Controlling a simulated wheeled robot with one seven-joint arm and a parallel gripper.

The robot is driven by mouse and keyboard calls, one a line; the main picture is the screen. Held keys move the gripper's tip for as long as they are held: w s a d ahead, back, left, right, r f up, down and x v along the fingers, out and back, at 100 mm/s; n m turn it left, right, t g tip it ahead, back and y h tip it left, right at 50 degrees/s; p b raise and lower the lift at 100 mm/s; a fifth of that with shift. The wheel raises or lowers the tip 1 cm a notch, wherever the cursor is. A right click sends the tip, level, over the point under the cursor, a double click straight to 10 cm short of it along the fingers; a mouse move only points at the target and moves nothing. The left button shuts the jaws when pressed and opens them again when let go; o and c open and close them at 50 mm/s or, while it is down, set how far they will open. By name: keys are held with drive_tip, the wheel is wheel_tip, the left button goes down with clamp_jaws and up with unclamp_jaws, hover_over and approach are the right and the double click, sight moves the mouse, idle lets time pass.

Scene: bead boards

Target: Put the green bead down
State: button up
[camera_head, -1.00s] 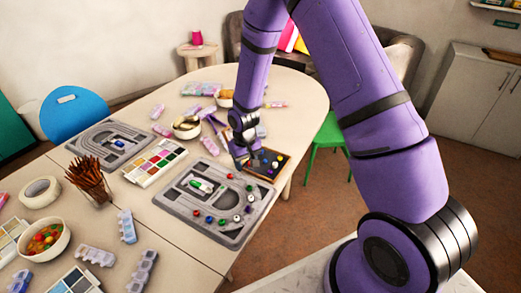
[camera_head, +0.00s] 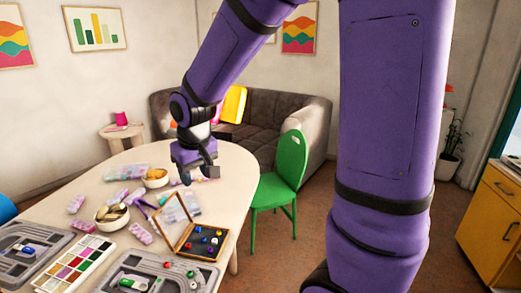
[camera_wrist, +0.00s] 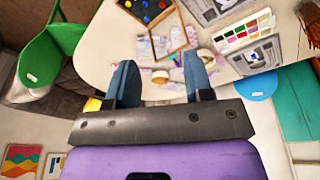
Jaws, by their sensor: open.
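My gripper (camera_head: 196,172) is raised above the far part of the table, beyond the wooden bead box. In the wrist view my gripper (camera_wrist: 161,84) has its two blue fingers spread apart, with no bead visible between them. A small bead that looks green (camera_head: 190,274) lies on the grey bead board (camera_head: 128,267), near a red bead (camera_head: 167,264). The wooden box (camera_head: 180,248) stands behind the board with its clear lid open and several coloured beads inside. The board's lower part is cut off by the picture edge.
A colour palette (camera_head: 74,262) and a second grey board (camera_head: 40,246) lie to the left. Bowls (camera_head: 112,214) and pastel bead cases (camera_head: 76,203) stand on the table. A green chair (camera_head: 283,185) is at the table's right edge, with a grey sofa (camera_head: 258,120) behind.

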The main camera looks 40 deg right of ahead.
drive_tip(key=s+d+r+t, duration=0.1)
drive_tip(key=s+r, duration=0.5)
drive_tip(key=s, duration=0.4)
drive_tip(key=s+d+r+t, duration=0.1)
drive_tip(key=s+r, duration=0.5)
drive_tip(key=s, duration=0.5)
drive_tip(key=shift+r+t, duration=0.2)
drive_tip(key=shift+t, duration=0.1)
